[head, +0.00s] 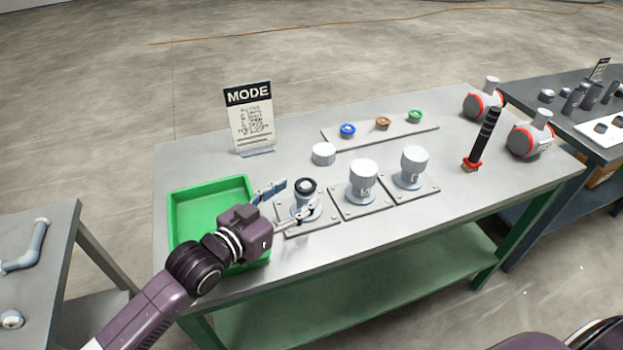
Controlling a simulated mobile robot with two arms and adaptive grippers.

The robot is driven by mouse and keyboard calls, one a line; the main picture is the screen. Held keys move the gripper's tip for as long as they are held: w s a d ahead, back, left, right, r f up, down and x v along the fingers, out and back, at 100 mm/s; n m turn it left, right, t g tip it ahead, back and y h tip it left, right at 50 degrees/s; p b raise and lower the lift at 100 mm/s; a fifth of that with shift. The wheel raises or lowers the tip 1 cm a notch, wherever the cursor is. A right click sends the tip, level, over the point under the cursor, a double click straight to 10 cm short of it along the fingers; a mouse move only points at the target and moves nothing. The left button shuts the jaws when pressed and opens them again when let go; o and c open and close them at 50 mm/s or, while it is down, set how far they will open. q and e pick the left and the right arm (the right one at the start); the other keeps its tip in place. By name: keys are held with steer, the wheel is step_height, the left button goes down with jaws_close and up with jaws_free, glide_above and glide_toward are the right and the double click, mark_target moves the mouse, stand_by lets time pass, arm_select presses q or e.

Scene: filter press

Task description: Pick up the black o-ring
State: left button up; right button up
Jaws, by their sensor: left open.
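The black o-ring (306,191) sits around the top of a short grey post on the leftmost of three base plates (292,228) on the table. My left gripper (301,194) reaches in from the left. Its fingers are open, one on the far left side of the ring and one on the near right side. It is empty, and I cannot tell whether a finger touches the ring or post. My right gripper is out of view.
A green tray (180,212) lies under my left arm. Two white-capped fittings (363,172) stand right of the post. A white cap (323,153), a MODE sign (249,117) and a strip with blue, brown and green rings (400,134) are behind. A black-handled tool (483,138) stands right.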

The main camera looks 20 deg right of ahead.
mark_target(303, 187)
arm_select(q)
steer(key=shift+w+d, duration=0.4)
steer(key=shift+w, duration=0.05)
steer(key=p+x, duration=0.1)
steer(key=x, duration=0.2)
steer(key=shift+w+f, duration=0.3)
steer(key=shift+w+d+f, duration=0.15)
steer(key=shift+w+d, duration=0.15)
steer(key=shift+d, duration=0.1)
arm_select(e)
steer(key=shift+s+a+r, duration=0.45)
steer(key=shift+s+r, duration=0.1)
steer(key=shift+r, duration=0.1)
arm_select(q)
steer(key=c, duration=0.7)
steer(key=shift+c, duration=0.9)
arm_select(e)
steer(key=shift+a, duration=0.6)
